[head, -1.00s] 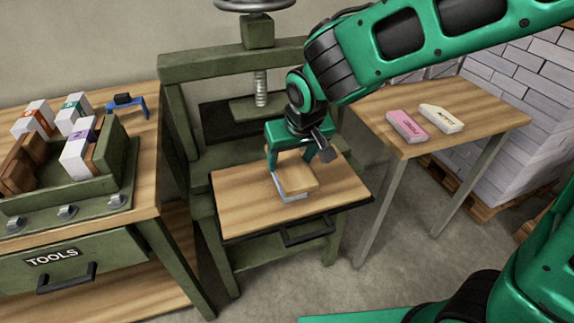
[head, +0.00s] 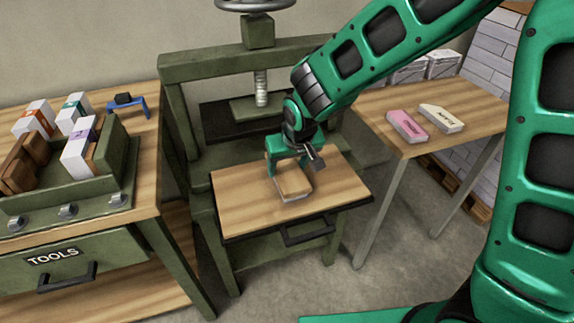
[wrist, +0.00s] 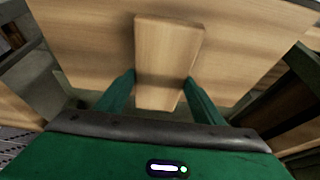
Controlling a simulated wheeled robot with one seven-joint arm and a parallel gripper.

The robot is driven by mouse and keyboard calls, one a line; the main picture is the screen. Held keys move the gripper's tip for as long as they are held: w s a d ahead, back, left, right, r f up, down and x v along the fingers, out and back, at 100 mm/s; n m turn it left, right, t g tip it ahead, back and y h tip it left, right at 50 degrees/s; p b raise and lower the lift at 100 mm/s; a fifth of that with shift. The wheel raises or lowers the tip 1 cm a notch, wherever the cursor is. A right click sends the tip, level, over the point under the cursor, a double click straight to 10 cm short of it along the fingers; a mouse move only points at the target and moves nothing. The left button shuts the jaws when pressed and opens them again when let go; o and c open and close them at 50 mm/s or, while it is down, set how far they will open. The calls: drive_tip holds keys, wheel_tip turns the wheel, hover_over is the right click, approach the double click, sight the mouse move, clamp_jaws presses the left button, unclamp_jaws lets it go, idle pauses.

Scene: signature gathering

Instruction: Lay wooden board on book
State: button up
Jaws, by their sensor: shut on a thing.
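My gripper (head: 289,170) is shut on the small wooden board (head: 294,184), with one finger on each side of it. The board is flat and directly over a book (head: 297,197), whose pale edge shows just under it in the head view. Any gap between them is too small to tell. The book lies on the wooden tray (head: 243,205) of the green press. In the wrist view the board (wrist: 168,55) runs forward from between the two green fingers, and the book is hidden.
The press frame (head: 178,120) and its screw plate (head: 257,108) stand behind. At left, a tools bench (head: 150,175) holds a clamp rack (head: 110,190) with several books. At right, a table (head: 385,100) carries a pink eraser-like block (head: 407,126) and a white one (head: 441,118).

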drive_tip(key=o, duration=1.2)
drive_tip(key=shift+f, duration=0.1)
drive_tip(key=v, duration=1.2)
drive_tip(key=shift+d, duration=0.15)
